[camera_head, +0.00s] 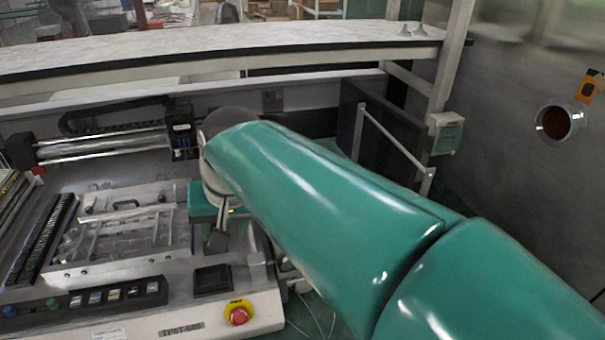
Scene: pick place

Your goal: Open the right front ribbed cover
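My teal arm crosses the view from the lower right and ends over the right part of a grey machine (160,310). My gripper (216,240) shows only as a small dark piece below the wrist, near the right edge of a metal plate. Its fingers are too small and too hidden to tell open from shut. The plate (172,262) carries bars, a black handle (127,204) and clear-looking parts. A black ribbed strip (42,240) runs along its left side. I cannot make out which part is the right front ribbed cover; my arm hides some of the area.
A red emergency button (238,315) and a black square panel (212,280) sit at the machine's front right. A button row (100,294) lines the front. A linear rail (100,145) crosses behind. A pale shelf (220,45) overhangs the back. A metal wall (530,180) stands right.

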